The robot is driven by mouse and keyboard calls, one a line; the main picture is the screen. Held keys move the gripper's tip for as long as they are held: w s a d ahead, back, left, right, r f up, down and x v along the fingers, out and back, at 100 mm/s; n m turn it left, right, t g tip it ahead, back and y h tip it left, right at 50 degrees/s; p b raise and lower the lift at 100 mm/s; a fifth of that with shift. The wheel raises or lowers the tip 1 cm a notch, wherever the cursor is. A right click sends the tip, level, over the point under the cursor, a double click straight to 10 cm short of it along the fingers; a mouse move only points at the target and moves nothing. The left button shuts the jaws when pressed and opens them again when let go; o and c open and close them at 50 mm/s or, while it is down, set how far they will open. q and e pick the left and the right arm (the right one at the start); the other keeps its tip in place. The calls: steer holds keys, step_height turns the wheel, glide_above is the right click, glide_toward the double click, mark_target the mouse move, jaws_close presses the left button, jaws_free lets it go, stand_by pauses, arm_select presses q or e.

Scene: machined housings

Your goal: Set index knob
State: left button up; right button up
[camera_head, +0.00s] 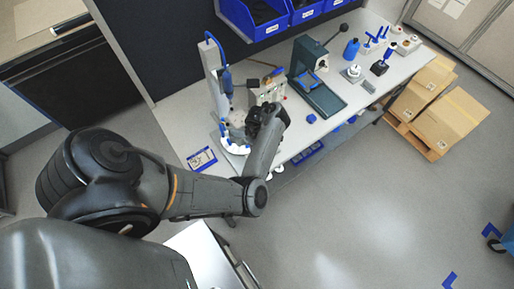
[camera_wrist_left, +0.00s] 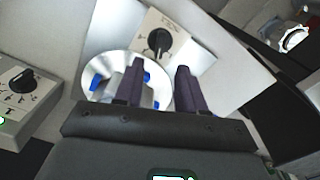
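A black pointer knob (camera_wrist_left: 158,40) sits on a pale plate with dark markings, just beyond my left fingertips in the left wrist view. A second black knob (camera_wrist_left: 24,80) is on a grey box at the left of that view. My left gripper (camera_wrist_left: 158,78) has its two dark fingers apart with nothing between them; it is short of the first knob and not touching it. In the head view the left gripper (camera_head: 266,114) is over the near end of the bench, and my arm hides the knobs. My right gripper is in neither view.
A round shiny plate with blue clamps (camera_wrist_left: 98,82) lies beneath the fingers. In the head view a column with a blue cable (camera_head: 216,85) stands beside the gripper, with a beige box (camera_head: 266,92) behind it. A green press (camera_head: 310,70) stands farther along the bench.

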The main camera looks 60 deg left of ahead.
arm_select(q)
steer(key=shift+r+p, duration=1)
steer(key=shift+r, duration=0.6)
